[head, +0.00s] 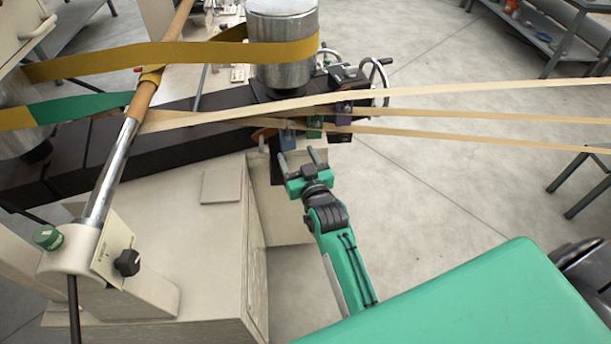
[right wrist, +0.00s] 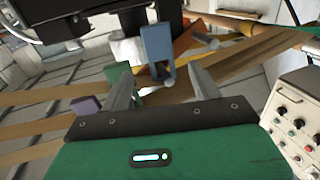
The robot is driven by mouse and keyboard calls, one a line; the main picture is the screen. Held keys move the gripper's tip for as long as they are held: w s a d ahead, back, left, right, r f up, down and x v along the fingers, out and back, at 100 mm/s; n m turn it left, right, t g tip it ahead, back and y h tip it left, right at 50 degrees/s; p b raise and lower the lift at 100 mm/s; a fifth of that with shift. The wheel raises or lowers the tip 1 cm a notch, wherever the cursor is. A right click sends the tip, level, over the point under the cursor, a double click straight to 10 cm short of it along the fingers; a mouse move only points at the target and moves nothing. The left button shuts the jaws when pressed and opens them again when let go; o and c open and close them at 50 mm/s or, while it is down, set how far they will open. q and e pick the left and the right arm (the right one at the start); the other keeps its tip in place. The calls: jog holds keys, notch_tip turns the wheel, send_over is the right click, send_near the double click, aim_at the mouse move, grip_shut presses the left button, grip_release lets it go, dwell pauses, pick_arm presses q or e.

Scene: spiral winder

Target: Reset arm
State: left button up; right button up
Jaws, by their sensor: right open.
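My right gripper (head: 300,160) is on a green arm and reaches up toward the winder's guide blocks in the head view. It is open, its two grey fingers apart with nothing between them. In the right wrist view the fingers (right wrist: 162,92) point at a blue guide block (right wrist: 157,48), which stands just beyond them. In the head view the purple block (head: 343,109) sits at the tapes. My left gripper is not in view.
Several pale tapes (head: 480,95) run right from the winder. A metal cylinder (head: 283,45) wrapped by a yellow belt (head: 170,53) stands behind. A slanted rod (head: 115,165) and beige cabinet (head: 205,250) lie left. A control panel (right wrist: 295,120) is at right in the wrist view.

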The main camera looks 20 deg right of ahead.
jog(key=s+b, duration=0.1)
jog(key=s, duration=0.5)
jog(key=s+a+f+n+g+y, duration=0.1)
jog(key=s+f+g, duration=0.2)
jog(key=f, duration=0.9)
jog(key=s+a+f+g, duration=0.2)
jog(key=s+f, duration=0.2)
jog(key=f, duration=0.9)
jog(key=s+a+f+n+g+y, duration=0.1)
jog(key=s+f+g, duration=0.2)
jog(key=f, duration=0.9)
jog(key=s+d+f+g, duration=0.2)
jog(key=s+f+g, duration=0.1)
jog(key=s+f, duration=0.6)
jog(key=s+d+f+g, duration=0.2)
jog(key=s+f, duration=0.6)
jog(key=s, duration=0.1)
jog(key=s+d+f+g, duration=0.2)
jog(key=s+d+f, duration=0.1)
jog(key=s, duration=0.6)
jog(key=s+d+f+g+h, duration=0.1)
jog(key=s+d+f+g, duration=0.1)
jog(key=s, duration=0.7)
notch_tip(320, 180, down, 2)
jog(key=shift+s+d+f+n+h, duration=0.2)
jog(key=shift+s+d+n+h, duration=0.15)
jog(key=shift+d, duration=0.25)
